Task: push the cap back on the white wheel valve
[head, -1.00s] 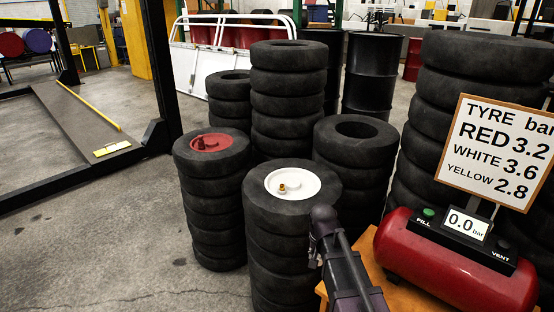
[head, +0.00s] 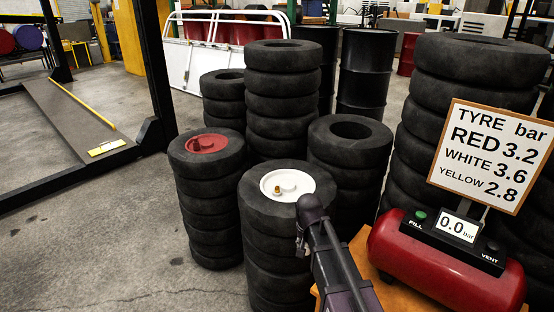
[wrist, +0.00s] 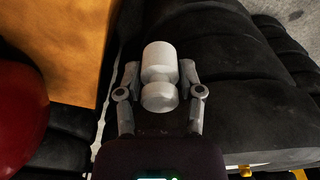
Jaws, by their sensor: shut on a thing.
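The white wheel (head: 296,181) lies flat in the top tyre of the front middle stack. Its small brass valve (head: 277,189) stands left of centre; I cannot tell whether a cap is on it. My gripper (wrist: 160,85) is shut on a pale two-part knob (wrist: 160,62), rounded and cylindrical, between its two fingers in the wrist view. I cannot tell whether this is the cap. In the wrist view, the wheel's edge (wrist: 262,166) and a brass piece (wrist: 245,171) show at the bottom.
A red compressor (head: 440,262) reading 0.0 bar sits on an orange stand (head: 365,262) at right, under a pressure sign (head: 492,155). A red-wheel stack (head: 207,145) is at left, with more tyre stacks behind. The floor at left is open.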

